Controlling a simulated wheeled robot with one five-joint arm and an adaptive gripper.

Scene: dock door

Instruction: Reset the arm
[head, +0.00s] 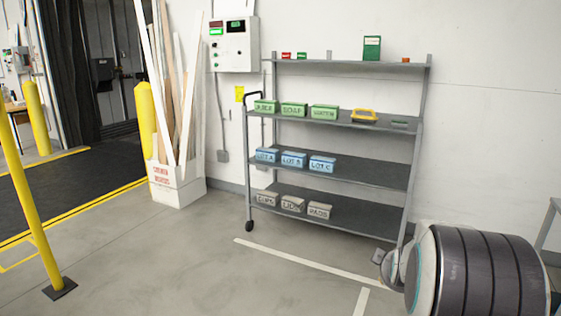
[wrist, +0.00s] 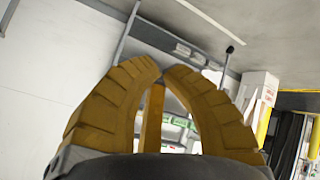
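My gripper (wrist: 163,74) shows in the wrist view as two ridged yellow-brown fingers. Their tips come together at the middle of the picture, and I see no object between them. A narrow brownish bar shows in the space behind the tips; it looks like part of the gripper. In the head view, a dark ribbed part of my arm (head: 478,270) fills the lower right corner. The gripper itself does not show there.
A grey wheeled shelf cart (head: 375,174) with labelled green, blue and beige bins stands against the wall. A white box of long boards (head: 178,188) stands left of it, near yellow posts (head: 34,215). A control box (head: 233,45) hangs above. The floor in front is clear.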

